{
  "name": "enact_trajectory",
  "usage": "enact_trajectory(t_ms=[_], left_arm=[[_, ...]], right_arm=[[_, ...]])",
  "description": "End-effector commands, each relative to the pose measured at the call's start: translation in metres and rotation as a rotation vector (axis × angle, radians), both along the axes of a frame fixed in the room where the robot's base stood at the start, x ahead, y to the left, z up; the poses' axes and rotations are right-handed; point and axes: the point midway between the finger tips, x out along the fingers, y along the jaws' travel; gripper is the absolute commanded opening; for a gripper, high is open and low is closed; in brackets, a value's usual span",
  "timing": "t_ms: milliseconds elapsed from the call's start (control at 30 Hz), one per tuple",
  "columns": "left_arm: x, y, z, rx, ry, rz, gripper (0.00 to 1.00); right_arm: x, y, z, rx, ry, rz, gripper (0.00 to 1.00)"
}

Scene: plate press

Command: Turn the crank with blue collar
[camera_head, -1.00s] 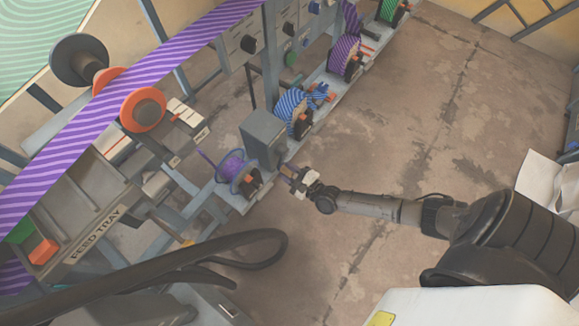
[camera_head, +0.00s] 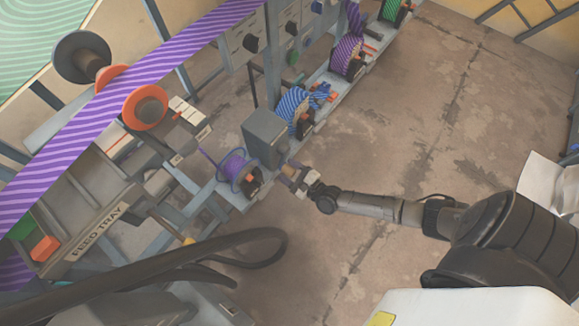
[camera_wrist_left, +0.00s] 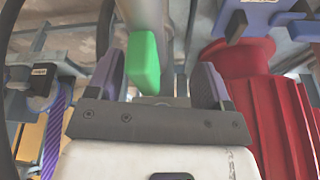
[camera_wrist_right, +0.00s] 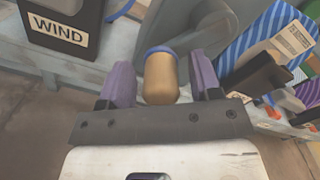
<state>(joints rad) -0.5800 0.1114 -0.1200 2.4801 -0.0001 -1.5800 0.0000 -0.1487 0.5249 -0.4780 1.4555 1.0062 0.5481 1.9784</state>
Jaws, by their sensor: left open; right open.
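The crank's tan handle (camera_wrist_right: 160,78) with its blue collar (camera_wrist_right: 160,50) points toward my right wrist camera. In the head view, my right gripper (camera_head: 297,181) is at the handle beside the grey box. In the right wrist view, its two purple fingers stand open on either side of the handle, with visible gaps. The crank's grey round part (camera_wrist_right: 212,20) is behind it. In the left wrist view, my left gripper (camera_wrist_left: 160,75) is open, with a green block (camera_wrist_left: 145,45) and a grey post behind between its fingers. The left gripper cannot be made out in the head view.
A box labelled WIND (camera_wrist_right: 62,32) is near the handle. A purple spool (camera_head: 236,168) and a blue-striped spool (camera_head: 293,106) flank the grey box (camera_head: 265,136). The feed tray (camera_head: 100,228) is at left. A red ribbed part (camera_wrist_left: 255,100) is beside my left gripper.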

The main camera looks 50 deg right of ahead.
Motion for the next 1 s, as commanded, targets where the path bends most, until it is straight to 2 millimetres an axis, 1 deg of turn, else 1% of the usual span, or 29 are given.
enact_trajectory(t_ms=[167, 267, 700, 833, 1000], left_arm=[[0.000, 0.001, 0.002, 0.004, 0.000, -0.002, 0.73], [0.000, 0.002, 0.007, 0.007, 0.000, -0.004, 0.73], [0.000, 0.004, 0.032, 0.014, 0.000, -0.009, 0.73], [0.000, 0.003, 0.036, 0.012, 0.000, -0.008, 0.73], [0.000, 0.002, 0.040, 0.005, 0.000, -0.004, 0.73]], right_arm=[[-0.004, -0.001, 0.000, 0.000, 0.001, 0.000, 0.58], [-0.016, -0.002, 0.001, 0.000, 0.004, 0.001, 0.58], [-0.099, -0.010, 0.002, -0.001, 0.004, 0.001, 0.58], [-0.117, -0.012, 0.001, 0.000, 0.003, 0.000, 0.58], [-0.132, -0.013, 0.001, -0.001, 0.001, 0.001, 0.58]])
